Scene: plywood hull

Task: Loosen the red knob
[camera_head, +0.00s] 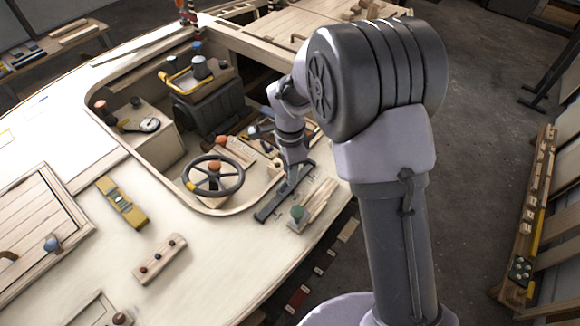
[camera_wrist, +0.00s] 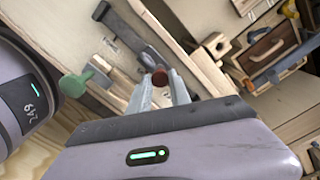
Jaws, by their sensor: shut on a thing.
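In the wrist view, the red knob (camera_wrist: 160,77) is a small, dark red, round thing at the tips of my gripper (camera_wrist: 163,88). The two pale fingers stand on either side of it and are closed on it. Its lower part and what it sits on are partly hidden by the fingers. In the head view, my arm reaches down to the right edge of the cockpit opening, beside the steering wheel. My wrist and gripper hide the red knob there, and the fingers are too small to make out.
A green knob (camera_head: 297,213) stands close by on the deck; it also shows in the wrist view (camera_wrist: 75,85). The black steering wheel (camera_head: 213,175) is to the left. A yellow level (camera_head: 122,202) and a wooden block with dark knobs (camera_head: 160,259) lie on the open deck.

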